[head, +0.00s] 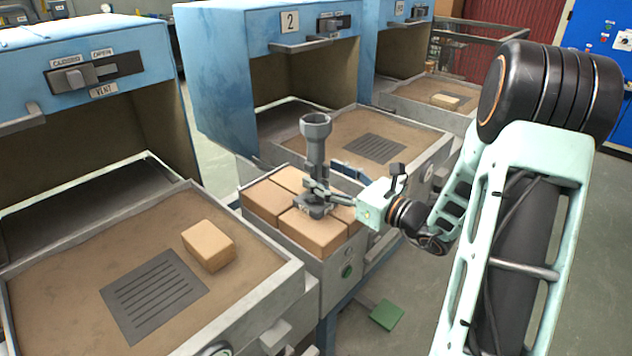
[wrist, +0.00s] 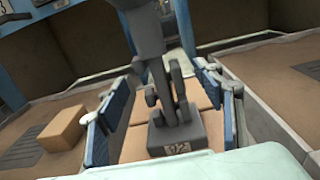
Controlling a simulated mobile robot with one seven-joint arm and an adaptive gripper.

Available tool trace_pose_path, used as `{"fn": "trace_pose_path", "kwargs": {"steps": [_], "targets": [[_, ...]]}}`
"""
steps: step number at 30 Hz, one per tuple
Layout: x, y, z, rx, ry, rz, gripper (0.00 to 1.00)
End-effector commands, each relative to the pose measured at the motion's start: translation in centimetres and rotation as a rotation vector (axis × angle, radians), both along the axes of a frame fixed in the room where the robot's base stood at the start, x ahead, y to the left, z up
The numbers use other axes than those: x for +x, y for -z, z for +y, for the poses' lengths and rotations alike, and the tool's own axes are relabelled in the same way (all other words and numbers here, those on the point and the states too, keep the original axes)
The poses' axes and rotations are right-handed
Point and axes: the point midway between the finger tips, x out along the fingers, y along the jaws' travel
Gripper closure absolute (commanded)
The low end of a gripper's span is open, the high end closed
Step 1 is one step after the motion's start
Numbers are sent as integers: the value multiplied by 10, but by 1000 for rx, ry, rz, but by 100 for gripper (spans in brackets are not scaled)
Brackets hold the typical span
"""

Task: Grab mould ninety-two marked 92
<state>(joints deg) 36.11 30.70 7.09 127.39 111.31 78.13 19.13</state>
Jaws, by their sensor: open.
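Mould ninety-two (head: 316,150) is a dark grey upright piece with a cup-like top, a stem and a square base. It stands on tan blocks in the crate between two ovens. In the wrist view the mould (wrist: 178,130) shows a plate reading 92 on its base, and its top runs out of the frame. My gripper (wrist: 168,105) is open, with a blue-padded finger on each side of the mould's lower part. In the head view my gripper (head: 318,190) reaches in from the right at the mould's lower part. I cannot tell whether either finger touches it.
The tan blocks (head: 268,199) fill the crate (head: 325,270). Sand trays with dark grates lie left (head: 60,250) and behind (head: 410,150). A loose tan block (head: 208,245) lies on the left tray. Blue ovens (head: 260,35) stand behind. A green pedal (head: 386,314) is on the floor.

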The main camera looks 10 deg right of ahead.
Motion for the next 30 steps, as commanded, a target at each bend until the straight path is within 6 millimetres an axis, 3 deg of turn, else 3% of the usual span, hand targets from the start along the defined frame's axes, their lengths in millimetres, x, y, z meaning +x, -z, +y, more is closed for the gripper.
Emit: {"fn": "trace_pose_path", "kwargs": {"steps": [6, 13, 30], "targets": [[24, 0, 19, -1, -2, -1, 38], [26, -2, 20, 0, 0, 0, 38], [26, -3, 19, 0, -1, -3, 98]]}}
